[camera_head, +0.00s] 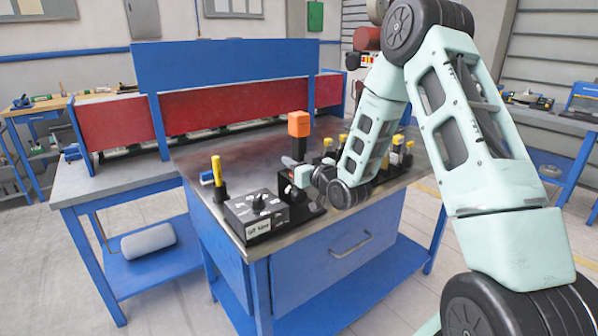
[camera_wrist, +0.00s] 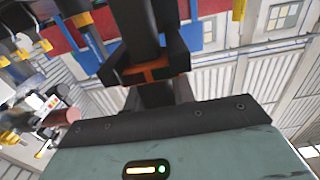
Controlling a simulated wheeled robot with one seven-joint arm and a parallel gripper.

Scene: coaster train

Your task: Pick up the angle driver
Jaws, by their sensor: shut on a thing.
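The angle driver, a black tool with an orange block on top (camera_head: 299,124), stands upright above the workbench in the head view. My gripper (camera_head: 292,176) is shut on its lower part, close over the bench top. In the wrist view, the tool's dark body (camera_wrist: 136,25) rises between the two black fingers of my gripper (camera_wrist: 147,72), with a strip of orange at the fingers. The tool's lower end is hidden, so I cannot tell whether it touches its support.
Several yellow-and-black tools (camera_head: 402,153) stand to the right behind my arm. The metal bench top (camera_head: 240,155) is clear at the back left.

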